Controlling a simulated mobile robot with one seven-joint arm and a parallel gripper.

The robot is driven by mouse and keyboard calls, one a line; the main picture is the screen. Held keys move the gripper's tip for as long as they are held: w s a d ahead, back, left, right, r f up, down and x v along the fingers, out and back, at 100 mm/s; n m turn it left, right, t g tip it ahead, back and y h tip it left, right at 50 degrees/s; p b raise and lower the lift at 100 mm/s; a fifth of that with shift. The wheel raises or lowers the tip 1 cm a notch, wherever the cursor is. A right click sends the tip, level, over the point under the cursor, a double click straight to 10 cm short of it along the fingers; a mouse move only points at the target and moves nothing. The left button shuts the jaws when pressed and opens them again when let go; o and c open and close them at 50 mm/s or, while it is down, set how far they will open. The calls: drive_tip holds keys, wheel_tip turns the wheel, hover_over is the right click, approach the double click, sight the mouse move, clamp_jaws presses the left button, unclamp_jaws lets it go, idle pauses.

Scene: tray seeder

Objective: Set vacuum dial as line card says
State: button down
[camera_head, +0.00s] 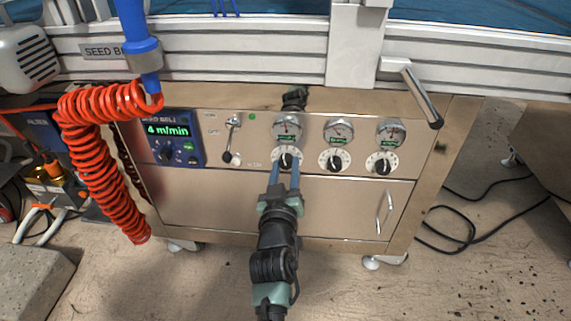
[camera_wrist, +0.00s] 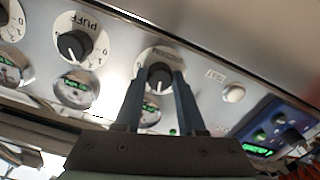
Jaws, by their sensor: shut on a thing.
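The left dial (camera_head: 287,151) of a row of three is a black knob on a white scale ring, set in the metal cabinet front. My gripper (camera_head: 286,165) reaches up to it and is shut on its knob. In the wrist view, which is turned upside down, the dark knob (camera_wrist: 159,75) sits between the two fingers of my gripper (camera_wrist: 161,82). Its label is too blurred to read surely. The fingers hide part of the scale. A round gauge (camera_head: 286,130) stands just above this dial. I cannot make out a line card.
Two more dials, middle (camera_head: 336,160) and right (camera_head: 381,163), sit beside it; the middle one reads PUFF in the wrist view (camera_wrist: 80,45). A lever (camera_head: 232,140) and a blue panel showing 4 m/min (camera_head: 170,131) are left. A red coiled hose (camera_head: 100,165) hangs further left.

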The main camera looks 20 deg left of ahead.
drive_tip(key=shift+n+p, duration=0.4)
drive_tip(key=shift+n, duration=0.7)
drive_tip(key=shift+f, duration=0.1)
drive_tip(key=c, duration=0.5)
unclamp_jaws()
drive_tip(key=shift+s, duration=0.1)
drive_tip(key=p+v, duration=0.5)
drive_tip(key=v, duration=0.7)
drive_tip(key=shift+s, duration=0.4)
drive_tip(key=shift+d+r+p, duration=0.2)
drive_tip(key=shift+p, duration=0.1)
